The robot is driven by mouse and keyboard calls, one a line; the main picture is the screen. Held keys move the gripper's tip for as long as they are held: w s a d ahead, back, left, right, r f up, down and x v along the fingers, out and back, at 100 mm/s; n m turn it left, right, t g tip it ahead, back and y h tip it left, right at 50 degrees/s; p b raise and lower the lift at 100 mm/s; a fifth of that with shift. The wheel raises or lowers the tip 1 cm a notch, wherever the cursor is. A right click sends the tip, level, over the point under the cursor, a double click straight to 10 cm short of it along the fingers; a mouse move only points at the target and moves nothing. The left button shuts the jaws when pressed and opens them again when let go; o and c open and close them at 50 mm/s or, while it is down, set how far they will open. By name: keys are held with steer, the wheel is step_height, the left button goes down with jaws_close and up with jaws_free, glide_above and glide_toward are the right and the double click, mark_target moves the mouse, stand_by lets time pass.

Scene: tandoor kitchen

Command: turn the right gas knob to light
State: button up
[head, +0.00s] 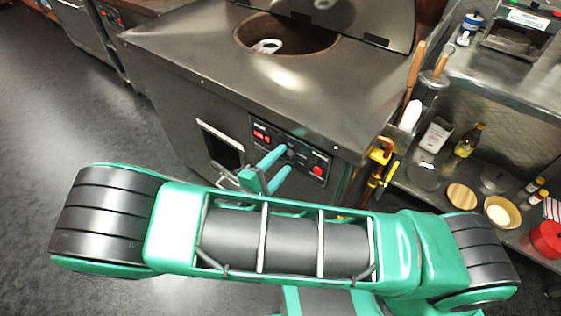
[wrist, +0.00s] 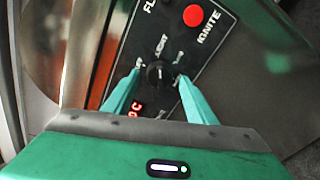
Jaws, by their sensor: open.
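The black gas knob (wrist: 156,73) sits on the dark control panel (wrist: 214,42) of the tandoor, with a LIGHT label just above it in the wrist view. I see only one knob clearly. My gripper (wrist: 159,76) is open, with one teal finger on each side of the knob. Whether the fingertips touch the knob I cannot tell. In the head view my gripper (head: 284,160) reaches the panel (head: 306,155) on the tandoor's front, and the knob is small and partly hidden by the fingers there.
A red IGNITE button (wrist: 194,15) is beside the knob, and a red digital display (wrist: 136,108) is close to one finger. The tandoor top (head: 200,48) has a round opening. Tongs and tools (head: 381,165) hang at its right corner, beside a metal shelf (head: 470,90) with bottles and bowls.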

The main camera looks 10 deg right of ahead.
steer(key=f+v, duration=0.1)
steer(key=v, duration=0.9)
steer(key=shift+s+r, duration=0.15)
steer(key=shift+r, duration=0.25)
steer(key=shift+a, duration=0.1)
